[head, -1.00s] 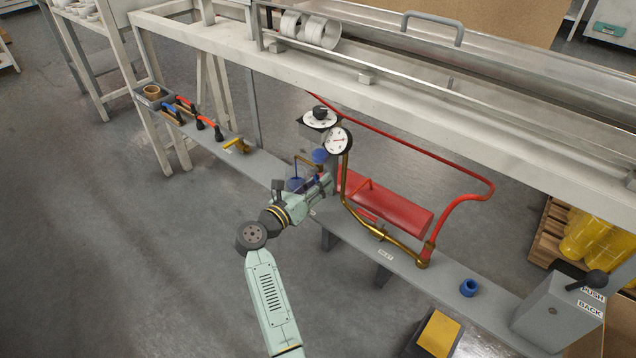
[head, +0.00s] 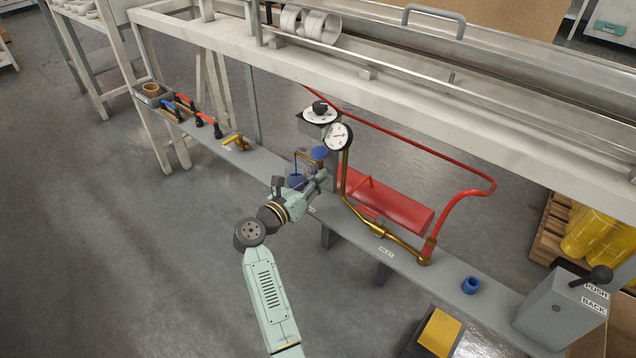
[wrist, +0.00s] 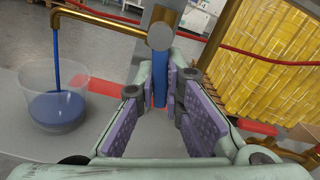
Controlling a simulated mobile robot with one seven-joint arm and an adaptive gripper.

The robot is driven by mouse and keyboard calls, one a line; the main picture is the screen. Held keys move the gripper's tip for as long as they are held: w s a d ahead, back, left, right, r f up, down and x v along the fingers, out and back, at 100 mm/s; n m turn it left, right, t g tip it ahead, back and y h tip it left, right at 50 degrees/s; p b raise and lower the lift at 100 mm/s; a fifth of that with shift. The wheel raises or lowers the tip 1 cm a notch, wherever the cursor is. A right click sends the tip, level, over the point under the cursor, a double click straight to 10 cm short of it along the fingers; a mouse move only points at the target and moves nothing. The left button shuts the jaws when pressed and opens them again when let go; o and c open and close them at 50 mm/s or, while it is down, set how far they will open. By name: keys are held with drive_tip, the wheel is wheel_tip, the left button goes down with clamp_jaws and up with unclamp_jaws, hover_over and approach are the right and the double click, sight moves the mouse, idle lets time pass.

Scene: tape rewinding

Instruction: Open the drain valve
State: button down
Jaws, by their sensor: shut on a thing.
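The drain valve has a blue lever (wrist: 160,78) hanging below a grey round end (wrist: 160,36) in the wrist view. My gripper (wrist: 163,90) has its purple-padded fingers on both sides of the lever, shut on it near the tips. Left of it, a brass spout (wrist: 100,18) bends down. A blue stream (wrist: 57,62) runs from the spout into a clear cup (wrist: 36,82) with blue liquid in the bottom. In the head view my gripper (head: 318,182) is beside the cup (head: 296,181) and hides most of the valve.
A pressure gauge (head: 337,136) and a dial with a black knob (head: 320,108) stand just above my gripper. A red tank (head: 400,207) and brass pipe (head: 385,238) lie to the right. Several tools and handles (head: 200,120) sit on the grey shelf at the left.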

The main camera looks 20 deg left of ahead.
drive_tip(key=shift+a+f+m+b, duration=0.2)
drive_tip(key=shift+f+m+b, duration=0.05)
drive_tip(key=shift+m+b, duration=0.5)
drive_tip(key=shift+w+r, duration=0.1)
drive_tip(key=shift+r, duration=0.05)
drive_tip(key=c, duration=1.7)
unclamp_jaws()
drive_tip(key=v, duration=1.2)
drive_tip(key=shift+r, duration=0.1)
